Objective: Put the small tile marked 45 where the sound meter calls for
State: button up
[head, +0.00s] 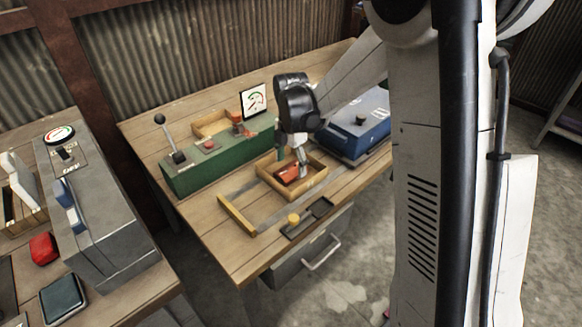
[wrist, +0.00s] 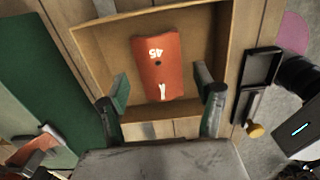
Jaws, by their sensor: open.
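An orange-red tile marked 45 (wrist: 157,65) lies in a shallow wooden tray (wrist: 92,57); its marking appears upside down in the wrist view. The tile (head: 287,174) and tray (head: 318,186) also show in the head view. My gripper (wrist: 162,84) is open, its two fingers either side of the tile's near end with gaps between. In the head view my gripper (head: 293,165) is low over the tray and partly covers the tile. A dial card (head: 254,100) stands behind the green box; another dial (head: 59,134) tops the grey machine. I cannot tell which is the sound meter, nor read either.
A green box (head: 205,170) with an upright lever (head: 166,135) stands left of the tray, a blue case (head: 350,142) right. Bare tabletop lies by the front left corner.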

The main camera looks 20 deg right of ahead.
aim_at(291, 168)
notch_tip(291, 168, up, 10)
jog(key=f+p, duration=0.1)
jog(key=p, duration=0.1)
jog(key=s+r+m+t, duration=0.3)
jog(key=s+r+m, duration=0.75)
jog(key=s, duration=0.25)
jog(key=s+f+m+t, duration=0.1)
jog(key=s+m+t, duration=0.3)
jog(key=s+m, duration=0.8)
jog(key=shift+s+f+m, duration=0.15)
jog(key=shift+s+m, duration=0.2)
jog(key=shift+s, duration=0.4)
jog(key=shift+r, duration=0.2)
jog(key=shift+r, duration=0.15)
